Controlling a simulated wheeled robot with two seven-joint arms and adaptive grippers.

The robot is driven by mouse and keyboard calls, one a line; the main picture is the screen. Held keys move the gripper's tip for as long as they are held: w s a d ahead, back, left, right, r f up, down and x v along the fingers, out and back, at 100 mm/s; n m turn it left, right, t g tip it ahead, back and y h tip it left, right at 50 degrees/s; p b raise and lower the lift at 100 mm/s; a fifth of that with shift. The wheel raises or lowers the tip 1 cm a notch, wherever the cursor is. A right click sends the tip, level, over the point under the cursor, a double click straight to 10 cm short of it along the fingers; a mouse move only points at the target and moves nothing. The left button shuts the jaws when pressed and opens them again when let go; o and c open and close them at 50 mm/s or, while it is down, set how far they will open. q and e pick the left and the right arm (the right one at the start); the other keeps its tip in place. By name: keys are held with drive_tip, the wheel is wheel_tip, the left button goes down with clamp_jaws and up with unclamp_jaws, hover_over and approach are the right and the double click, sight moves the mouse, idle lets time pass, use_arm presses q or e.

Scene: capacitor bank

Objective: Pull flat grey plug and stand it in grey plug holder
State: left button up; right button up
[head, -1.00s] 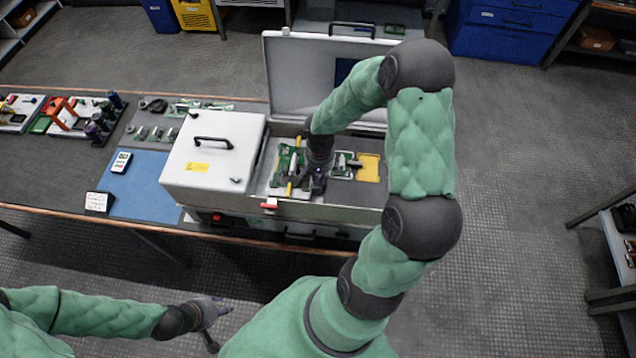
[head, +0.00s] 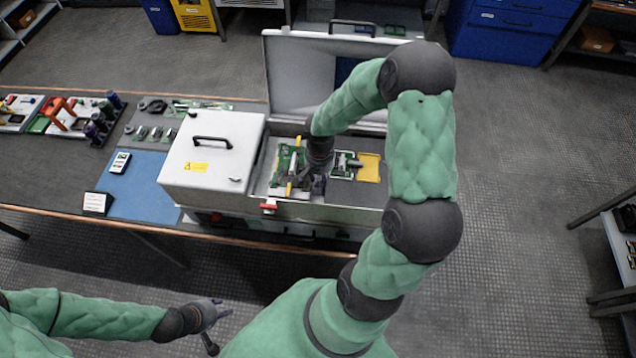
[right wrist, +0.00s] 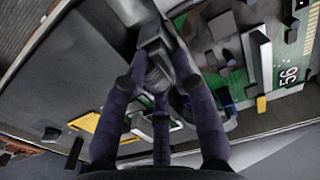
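My right arm reaches into the open case, and my right gripper (head: 312,187) is low over its middle part. In the right wrist view the dark fingers (right wrist: 158,65) close around a dark grey block (right wrist: 156,45), which looks like the flat grey plug. They appear to touch it on both sides. Whether its lower end is still seated is hidden. The grey plug holder cannot be made out for certain. My left gripper (head: 214,325) hangs empty and open in front of the table, far from the case.
The grey case (head: 340,212) has its lid (head: 300,75) raised behind. Green circuit boards (head: 285,165) and a yellow piece (head: 369,168) lie inside. A closed white box (head: 215,150) adjoins on the left. A blue mat (head: 145,190) lies further left.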

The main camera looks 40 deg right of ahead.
drive_tip(key=shift+o, duration=0.2)
drive_tip(key=shift+s+a+f, duration=0.1)
drive_tip(key=shift+f, duration=0.1)
drive_tip(key=shift+r, duration=0.1)
wheel_tip(320, 180, up, 12)
idle(0.6)
